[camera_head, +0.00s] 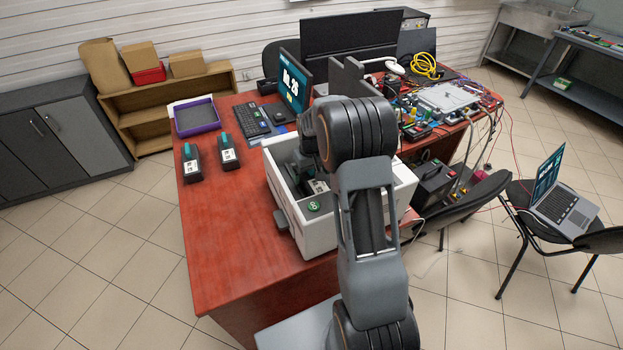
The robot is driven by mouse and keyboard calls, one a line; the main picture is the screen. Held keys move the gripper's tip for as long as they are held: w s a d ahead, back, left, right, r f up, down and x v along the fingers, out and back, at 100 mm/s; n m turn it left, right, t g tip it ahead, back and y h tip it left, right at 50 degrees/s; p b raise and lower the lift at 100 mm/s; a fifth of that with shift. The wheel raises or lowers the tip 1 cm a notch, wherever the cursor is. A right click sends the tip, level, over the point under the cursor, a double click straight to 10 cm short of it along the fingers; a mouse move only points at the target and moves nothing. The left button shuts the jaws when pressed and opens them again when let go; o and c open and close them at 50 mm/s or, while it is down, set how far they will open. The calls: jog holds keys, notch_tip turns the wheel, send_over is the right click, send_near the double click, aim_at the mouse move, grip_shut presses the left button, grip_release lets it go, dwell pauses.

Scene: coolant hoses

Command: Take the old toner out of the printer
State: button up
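The white printer (295,222) stands open at the top on the red-brown desk. Inside it, a dark part with a pale label (319,187) shows, perhaps the old toner; most of it is hidden behind my arm. My gripper (302,165) points down into the printer's opening, close to that part. Its fingers are mostly hidden and dark, so I cannot tell whether they touch or hold anything. Two black toner cartridges with teal tops, a left one (191,163) and a right one (228,152), stand on the desk left of the printer.
A purple-rimmed tray (197,128) lies behind the cartridges. A keyboard (252,121) and monitors (350,37) stand behind the printer. Electronics and cables (447,100) crowd the desk's right side. The desk's front left (222,240) is clear. A chair (462,200) stands at the right.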

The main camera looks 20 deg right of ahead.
jog(key=c, duration=1.3)
jog(key=shift+c, duration=0.2)
jog(key=shift+r, duration=0.15)
